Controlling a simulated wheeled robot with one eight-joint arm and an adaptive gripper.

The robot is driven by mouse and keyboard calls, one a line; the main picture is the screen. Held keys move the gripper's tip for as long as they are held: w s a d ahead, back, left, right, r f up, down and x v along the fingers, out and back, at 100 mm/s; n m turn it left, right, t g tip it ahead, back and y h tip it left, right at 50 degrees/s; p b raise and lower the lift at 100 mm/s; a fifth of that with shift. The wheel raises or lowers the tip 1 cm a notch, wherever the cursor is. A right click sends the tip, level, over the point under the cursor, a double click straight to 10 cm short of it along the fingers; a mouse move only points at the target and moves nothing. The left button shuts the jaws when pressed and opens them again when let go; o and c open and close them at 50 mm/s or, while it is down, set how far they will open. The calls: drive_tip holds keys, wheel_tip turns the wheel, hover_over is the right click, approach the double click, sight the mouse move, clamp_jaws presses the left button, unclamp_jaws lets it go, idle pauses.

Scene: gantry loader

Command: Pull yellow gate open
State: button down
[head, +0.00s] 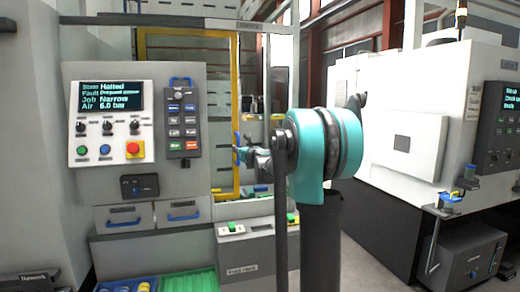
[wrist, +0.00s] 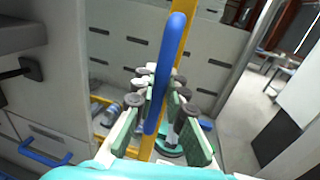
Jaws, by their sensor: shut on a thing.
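The yellow gate (head: 235,90) is a yellow frame standing beside the grey control cabinet in the head view. Its yellow upright (wrist: 184,42) runs behind the handle in the wrist view. A long blue handle (wrist: 172,52) is mounted on this upright. My gripper (wrist: 157,122) has its green-padded fingers on both sides of the handle's lower part and is shut on it. In the head view my gripper (head: 243,155) is at the gate's right upright, partly hidden by my teal arm joint. How far the gate stands open is hard to tell.
The control panel (head: 112,122) with screen and buttons is left of the gate. Two drawers with blue handles (head: 184,215) sit below it. A white machine (head: 405,130) stands at the right. Open floor (wrist: 235,105) shows at the right in the wrist view.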

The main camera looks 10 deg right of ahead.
drive_tip(key=a, duration=1.1)
drive_tip(key=shift+s+a, duration=0.2)
drive_tip(key=shift+a, duration=0.15)
drive_tip(key=c, duration=1.5)
unclamp_jaws()
drive_tip(key=shift+c, duration=0.2)
drive_tip(key=v, duration=1.2)
